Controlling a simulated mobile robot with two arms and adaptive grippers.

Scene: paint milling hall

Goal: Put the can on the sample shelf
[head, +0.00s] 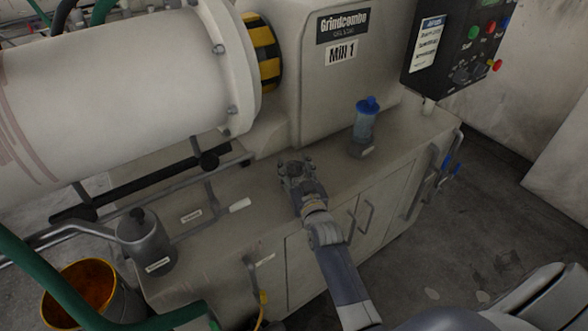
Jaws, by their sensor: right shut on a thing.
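My right gripper (297,176) is over the top of the grey bench, near its middle, with its arm reaching up from the lower right. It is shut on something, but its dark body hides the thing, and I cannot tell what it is. A grey metal can (148,243) with a dark knob on top and a label stands upright at the left end of the bench, apart from the gripper. No shelf clearly marked for samples shows; the bench top (222,236) carries small labels. My left gripper is not in view.
A blue-capped bottle (366,121) stands on the bench right of the gripper. The large white mill drum (120,85) and pipes are at the left. A control box (456,45) hangs upper right. An orange bucket (88,290) and green hose (50,283) are lower left.

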